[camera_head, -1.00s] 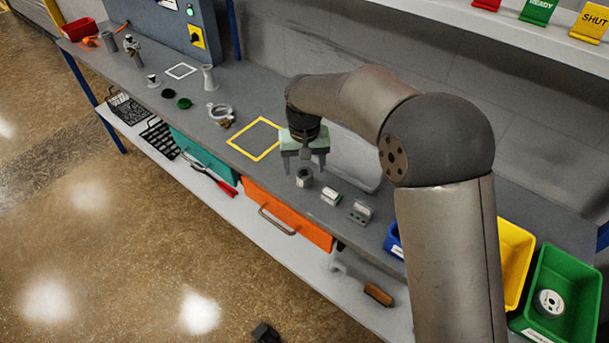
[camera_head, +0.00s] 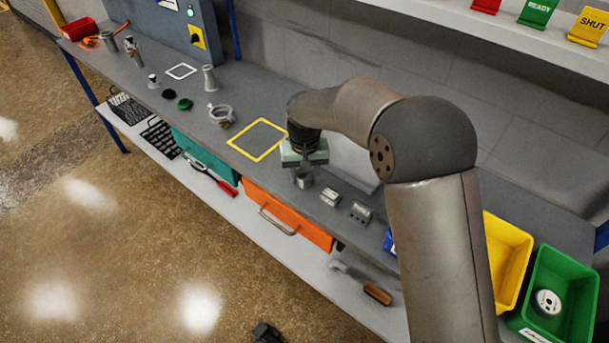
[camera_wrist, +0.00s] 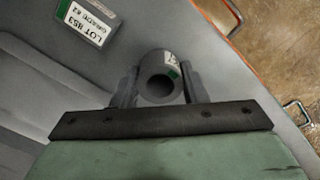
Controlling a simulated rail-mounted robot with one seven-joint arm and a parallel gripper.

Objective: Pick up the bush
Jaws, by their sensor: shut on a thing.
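The bush is a short grey hollow cylinder (camera_head: 304,180) on the bench top, right of the yellow outlined square. In the wrist view the bush (camera_wrist: 159,68) shows its open bore and a small white and green label on its side. My gripper (camera_head: 303,172) is directly above it, pointing down. In the wrist view my gripper (camera_wrist: 158,88) has one finger on each side of the bush and is shut on it. The bush appears to be at bench height; I cannot tell whether it touches the surface.
Two small labelled blocks (camera_head: 330,197) (camera_head: 361,212) stand close by on the right. A yellow outlined square (camera_head: 257,140) lies to the left. Yellow (camera_head: 508,262) and green bins (camera_head: 560,300) are at the right. An orange drawer (camera_head: 285,215) is below the bench's front edge.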

